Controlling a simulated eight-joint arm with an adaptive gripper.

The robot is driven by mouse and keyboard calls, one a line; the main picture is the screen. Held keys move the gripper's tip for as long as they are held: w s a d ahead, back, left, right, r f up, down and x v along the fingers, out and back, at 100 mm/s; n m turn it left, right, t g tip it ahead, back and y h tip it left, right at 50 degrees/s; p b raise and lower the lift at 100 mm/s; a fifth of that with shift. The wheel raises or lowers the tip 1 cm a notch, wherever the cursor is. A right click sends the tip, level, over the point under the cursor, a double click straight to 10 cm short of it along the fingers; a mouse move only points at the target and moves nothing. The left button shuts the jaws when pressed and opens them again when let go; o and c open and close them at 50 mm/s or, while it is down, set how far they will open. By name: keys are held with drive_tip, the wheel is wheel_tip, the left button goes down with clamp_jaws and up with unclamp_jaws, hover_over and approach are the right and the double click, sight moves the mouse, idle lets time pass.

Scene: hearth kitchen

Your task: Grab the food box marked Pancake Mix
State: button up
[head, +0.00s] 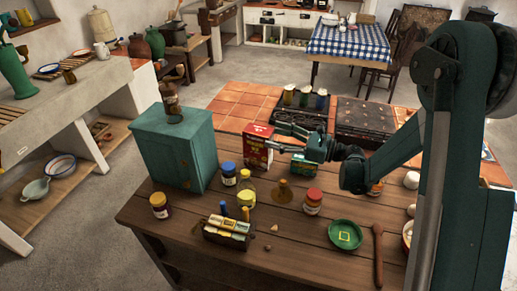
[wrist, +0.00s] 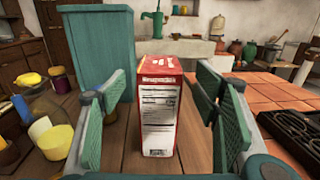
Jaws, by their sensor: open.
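A red box (head: 257,147) with white panels stands upright on the wooden table (head: 170,218), beside a green cabinet (head: 172,150). Its lettering is too small to read as Pancake Mix. In the wrist view the red box (wrist: 160,112) stands in the middle, with a white printed side facing me. My gripper (head: 277,138) is open and level with the box, reaching in from the right. In the wrist view its green pads (wrist: 157,118) are spread to either side of the box, with visible gaps. The lower gripper edge hides nothing of the box's front.
Blue-lidded (head: 229,173), yellow-lidded (head: 246,199) and red-lidded (head: 313,201) jars stand nearer on the table. A small green box (head: 303,167) is below my gripper. A black burner tray (head: 300,110) lies behind. The cabinet stands close left of the box.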

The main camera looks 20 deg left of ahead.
sight(258, 130)
drive_tip(key=shift+w+a, duration=0.1)
drive_tip(key=shift+a, duration=1.05)
drive_tip(key=shift+w+a+b, duration=0.15)
drive_tip(key=shift+a+b, duration=0.3)
drive_tip(key=shift+a, duration=0.85)
drive_tip(key=shift+w+a+b, duration=0.1)
drive_tip(key=shift+a+b, duration=0.35)
drive_tip(key=shift+a, duration=0.85)
drive_tip(key=c, duration=1.7)
drive_tip(key=shift+r+p, duration=1.25)
drive_tip(key=shift+r, duration=3.75)
